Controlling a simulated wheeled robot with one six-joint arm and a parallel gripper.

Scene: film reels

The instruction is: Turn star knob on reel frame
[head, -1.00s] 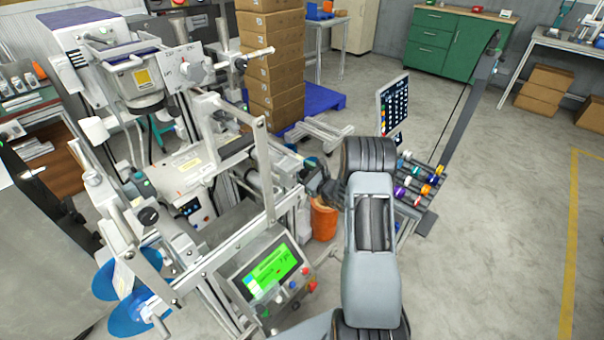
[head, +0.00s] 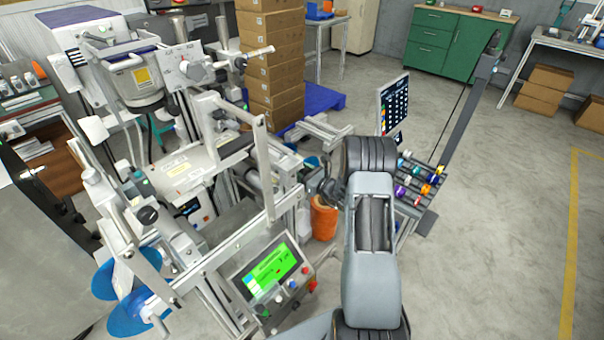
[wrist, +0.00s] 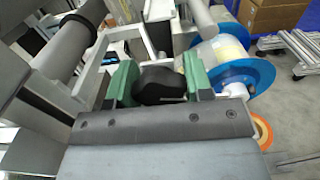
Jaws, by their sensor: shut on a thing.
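In the wrist view, the black star knob (wrist: 158,88) sits between the two green fingers of my gripper (wrist: 160,74). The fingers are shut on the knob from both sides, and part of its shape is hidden. The pale metal reel frame (wrist: 94,80) runs just beyond and to the left of the fingers. In the head view the reel frame (head: 262,150) stands left of my arm, and my arm hides the fingers and the knob.
A blue-flanged reel (wrist: 232,76) with a pale roll is close to the right of the fingers. An orange-rimmed roll (wrist: 262,132) is lower right. In the head view, a control box with a green screen (head: 270,268) stands left of my arm. Open floor lies to the right.

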